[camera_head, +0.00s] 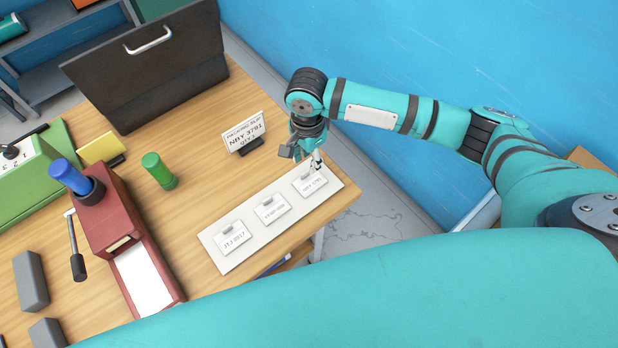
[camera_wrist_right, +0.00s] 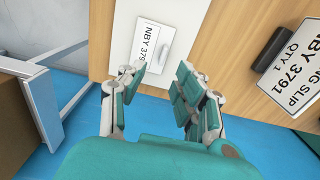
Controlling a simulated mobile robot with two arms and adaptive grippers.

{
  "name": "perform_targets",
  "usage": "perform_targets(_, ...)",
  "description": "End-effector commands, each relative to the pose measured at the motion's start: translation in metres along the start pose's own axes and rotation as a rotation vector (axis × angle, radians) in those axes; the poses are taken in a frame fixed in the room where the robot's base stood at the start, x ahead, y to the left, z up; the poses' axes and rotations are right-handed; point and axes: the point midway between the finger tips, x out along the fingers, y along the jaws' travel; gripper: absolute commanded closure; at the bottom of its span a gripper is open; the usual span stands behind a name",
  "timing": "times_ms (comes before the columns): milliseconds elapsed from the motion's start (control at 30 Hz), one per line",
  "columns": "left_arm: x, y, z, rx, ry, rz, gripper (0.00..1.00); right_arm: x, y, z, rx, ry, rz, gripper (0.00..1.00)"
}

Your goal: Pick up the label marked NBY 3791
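The label marked NBY 3791 (camera_head: 311,183) lies on the right end of a pale board (camera_head: 246,264) on the wooden table. It also shows in the right wrist view (camera_wrist_right: 145,43), with a raised light grey tab (camera_wrist_right: 167,48) on it. My right gripper (camera_head: 308,160) is above this label, its fingers pointing at it. In the right wrist view the gripper (camera_wrist_right: 152,85) has its fingers apart on either side of the label's near end, with nothing between them. Whether the fingertips touch the board I cannot tell. My left gripper is not in view.
Two other labels (camera_head: 272,208) (camera_head: 234,237) lie along the board. A packing slip sign (camera_head: 245,133) reading NBY 3791, QTY 1 stands behind it. A green-handled stamp (camera_head: 158,170), a red press (camera_head: 112,215) and a dark case (camera_head: 150,70) stand to the left. The table edge is close on the right.

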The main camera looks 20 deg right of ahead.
Motion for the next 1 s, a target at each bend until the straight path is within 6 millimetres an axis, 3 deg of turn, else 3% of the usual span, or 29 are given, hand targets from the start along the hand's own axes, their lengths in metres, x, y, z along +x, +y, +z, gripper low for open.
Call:
perform_targets(167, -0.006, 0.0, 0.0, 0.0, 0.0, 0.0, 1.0, 0.014, -0.001, 0.0, 0.001, 0.001, 0.002, 0.67)
perform_targets(400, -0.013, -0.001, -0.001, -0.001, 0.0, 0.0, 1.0, 0.048, -0.002, 0.0, 0.0, 0.001, 0.001, 0.67)
perform_targets(700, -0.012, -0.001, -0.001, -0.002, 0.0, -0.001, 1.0, 0.054, -0.002, 0.0, -0.001, 0.0, -0.001, 0.67)
perform_targets(933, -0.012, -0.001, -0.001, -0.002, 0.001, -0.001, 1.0, 0.054, -0.002, 0.0, -0.001, 0.0, -0.001, 0.97)
perform_targets(1000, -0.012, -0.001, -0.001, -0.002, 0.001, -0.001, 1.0, 0.054, -0.002, 0.0, -0.001, 0.0, -0.001, 1.0)
